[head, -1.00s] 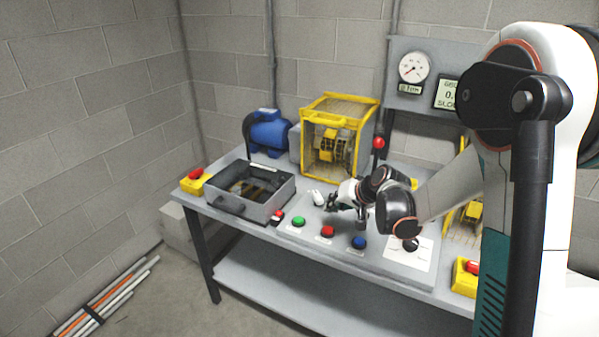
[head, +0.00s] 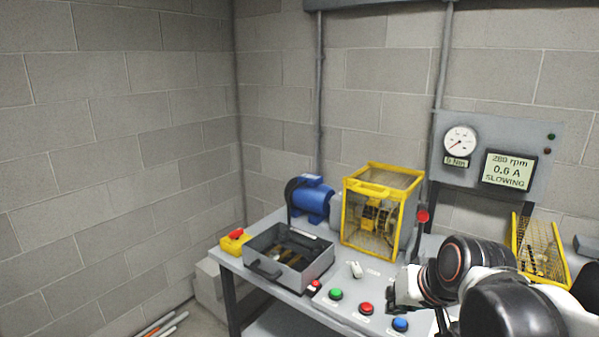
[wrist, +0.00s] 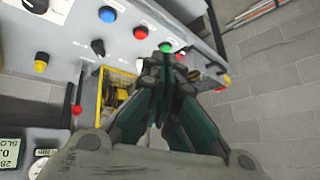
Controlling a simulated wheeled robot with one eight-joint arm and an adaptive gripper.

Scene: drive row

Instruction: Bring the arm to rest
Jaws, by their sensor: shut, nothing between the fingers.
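My gripper (wrist: 160,85) shows in the wrist view with its fingers together and nothing between them. In the head view it (head: 397,290) is at the lower right, in front of the bench's buttons and partly hidden by my own arm. It appears above the panel, apart from the red button (head: 366,308) and blue button (head: 400,325). The green button (head: 336,294) is further left. My arm fills the lower right of the head view. The display (head: 508,171) reads 289 rpm, 0.6 A, SLOWING.
A yellow guard cage (head: 372,215) and blue motor (head: 311,199) stand at the back of the bench. An open grey box (head: 290,262) and a yellow-and-red stop button (head: 235,240) are at its left. A second yellow cage (head: 540,255) is at right. Space above the bench's left is clear.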

